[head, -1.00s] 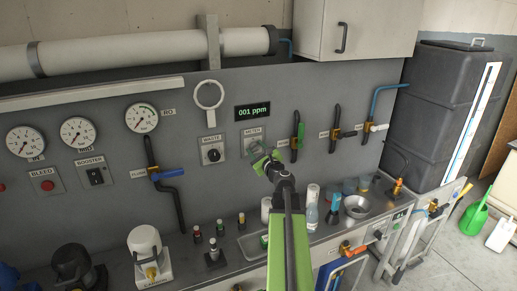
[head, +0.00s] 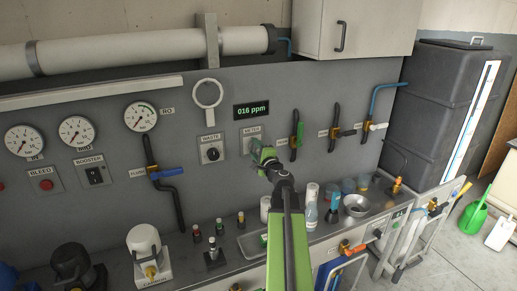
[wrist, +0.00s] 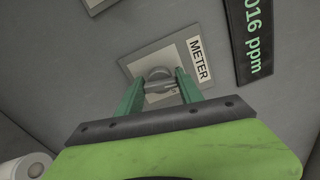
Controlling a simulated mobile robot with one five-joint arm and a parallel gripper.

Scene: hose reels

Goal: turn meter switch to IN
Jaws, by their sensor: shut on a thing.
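The meter switch (wrist: 160,85) is a grey round knob on a light plate (wrist: 138,62) labelled METER, seen in the wrist view. My gripper (wrist: 160,92) has its two green fingers on either side of the knob and is shut on it. In the head view my gripper (head: 258,153) is at the METER plate (head: 252,135), covering the knob. The knob's pointer and any IN marking are too small or hidden to read. The green display (head: 252,111) above the plate reads 016 ppm.
The WASTE switch (head: 212,154) is just left of the meter plate. A green-handled valve (head: 299,135) is close on the right. Bottles (head: 310,205) and a metal bowl (head: 355,205) stand on the bench below.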

